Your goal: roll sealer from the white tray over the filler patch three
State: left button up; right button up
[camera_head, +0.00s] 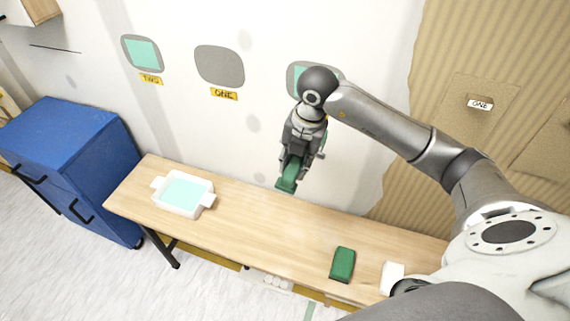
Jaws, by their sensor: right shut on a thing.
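The white tray (207,199) with mint-coloured sealer (182,193) in it lies on the left part of the table. My right gripper (294,163) is shut on a green tool (287,184), held above the table in front of the wall. The tool's far end is hidden, so I cannot tell its full shape. Behind my right wrist is a grey patch (293,80) with some mint colour on it. Its label is hidden, so I cannot read its number. My left gripper is not in view.
A patch labelled TWO (142,53) bears a mint square; a grey patch labelled ONE (220,66) is bare. A green block (343,264) and a white object (392,276) lie on the table's right part (300,235). A blue cabinet (70,140) stands left.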

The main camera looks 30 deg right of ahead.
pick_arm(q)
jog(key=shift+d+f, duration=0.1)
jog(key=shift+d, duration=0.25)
pick_arm(e)
jog(key=shift+w+d, duration=0.1)
jog(key=w+d, duration=0.1)
jog(key=d, duration=0.1)
jog(key=w+d+b, duration=0.1)
jog(key=w, duration=0.1)
jog(key=shift+w+d+b, duration=0.2)
jog(key=shift+d+b, duration=0.1)
jog(key=shift+d, duration=0.1)
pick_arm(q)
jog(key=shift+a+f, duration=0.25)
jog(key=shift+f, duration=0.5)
pick_arm(e)
jog(key=shift+w+d, duration=0.35)
jog(key=shift+d, duration=0.1)
jog(key=shift+w+d, duration=0.8)
jog(key=shift+d, duration=0.15)
dwell(0.7)
jog(key=shift+r, duration=0.1)
notch_tip(320, 180, up, 8)
jog(key=shift+f, duration=0.25)
dwell(0.8)
